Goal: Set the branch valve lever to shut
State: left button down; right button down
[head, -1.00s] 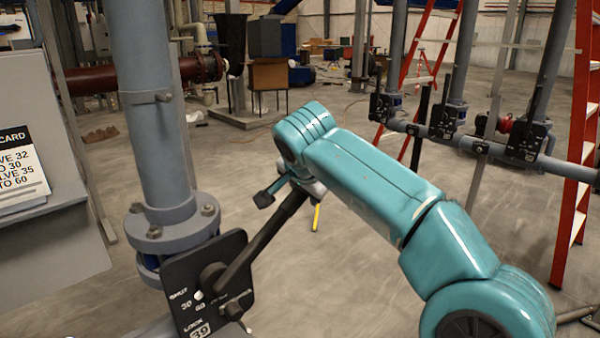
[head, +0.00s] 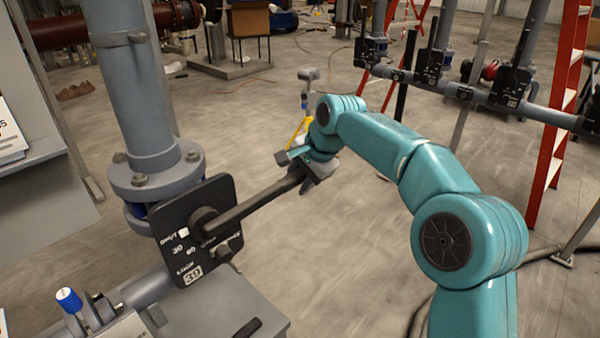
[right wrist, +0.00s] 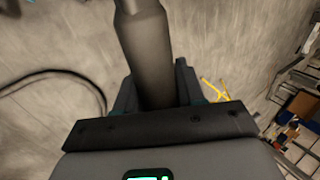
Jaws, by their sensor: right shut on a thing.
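The branch valve lever (head: 250,207) is a dark bar. It runs from the hub on a black plate (head: 190,250) marked SHUT, 30, 60, LOCK and 39, out to the right and slightly upward. The plate sits below the flange of a grey vertical pipe (head: 135,90). My right gripper (head: 303,172) is shut on the outer end of the lever. In the right wrist view, the lever's dark grip (right wrist: 150,55) runs up from between the fingers (right wrist: 155,95). My left gripper is not in view.
A grey cabinet with a blue-capped fitting (head: 68,299) is at lower left. A red ladder (head: 560,120) and a row of other valves (head: 435,65) stand at right. Open floor lies between.

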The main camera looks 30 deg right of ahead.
jog(key=shift+s+a+f, duration=0.15)
jog(key=shift+f, duration=0.25)
jog(key=c, duration=0.8)
grip_release()
jog(key=shift+r, duration=0.1)
jog(key=shift+r, duration=0.1)
jog(key=shift+r, duration=0.25)
jog(key=v, duration=0.7)
jog(key=p+v, duration=0.1)
jog(key=v, duration=0.7)
jog(key=shift+s+d+r+p, duration=0.15)
jog(key=shift+d+r+p, duration=0.1)
jog(key=shift+p, duration=0.05)
